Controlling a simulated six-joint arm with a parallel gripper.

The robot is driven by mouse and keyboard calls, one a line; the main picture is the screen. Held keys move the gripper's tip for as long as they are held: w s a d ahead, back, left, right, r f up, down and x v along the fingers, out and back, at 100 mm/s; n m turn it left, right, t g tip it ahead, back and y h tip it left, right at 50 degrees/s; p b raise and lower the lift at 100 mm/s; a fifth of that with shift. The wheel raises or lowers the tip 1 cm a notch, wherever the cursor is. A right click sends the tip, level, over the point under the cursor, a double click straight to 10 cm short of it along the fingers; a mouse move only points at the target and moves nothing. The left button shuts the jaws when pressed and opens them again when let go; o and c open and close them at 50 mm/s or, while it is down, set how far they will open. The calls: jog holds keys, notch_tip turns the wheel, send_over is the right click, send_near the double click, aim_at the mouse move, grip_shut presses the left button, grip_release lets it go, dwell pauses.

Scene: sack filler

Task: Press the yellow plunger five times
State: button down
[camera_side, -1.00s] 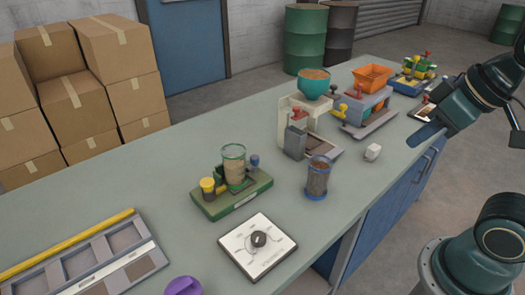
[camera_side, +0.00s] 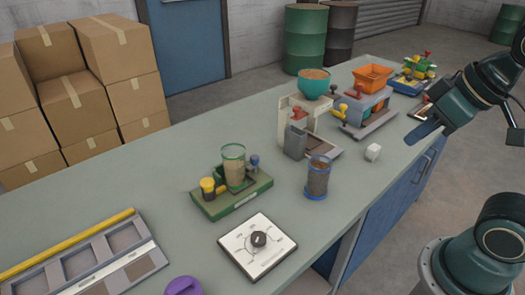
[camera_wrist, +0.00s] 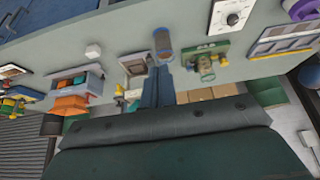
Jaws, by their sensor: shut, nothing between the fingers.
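A yellow plunger (camera_side: 208,186) with a round cap stands upright at the left end of a green base (camera_side: 225,205) on the bench. A clear jar with brown contents (camera_side: 233,168) and a small blue knob (camera_side: 254,161) share that base. In the wrist view the green base (camera_wrist: 208,66) lies right of my fingers, with a yellow spot (camera_wrist: 224,60) on it. My gripper (camera_side: 412,139) is shut and empty, held over the bench's right edge, far right of the plunger and apart from it. Its shut fingers also show in the wrist view (camera_wrist: 159,75).
A blue-rimmed jar (camera_side: 317,177) stands right of the green base. A white dial plate (camera_side: 258,244) lies in front. Behind stand a teal-bowl machine (camera_side: 298,115), an orange-hopper machine (camera_side: 367,97) and a white cube (camera_side: 373,152).

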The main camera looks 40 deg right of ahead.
jog(key=w+a+r+n+t, duration=0.1)
jog(key=w+a+r+n, duration=0.15)
jog(key=w, duration=0.85)
jog(key=n+t+y, duration=0.2)
jog(key=n, duration=0.7)
send_over(211, 184)
notch_tip(211, 184, down, 10)
jog(key=shift+f, duration=0.1)
jog(key=shift+f, duration=4.2)
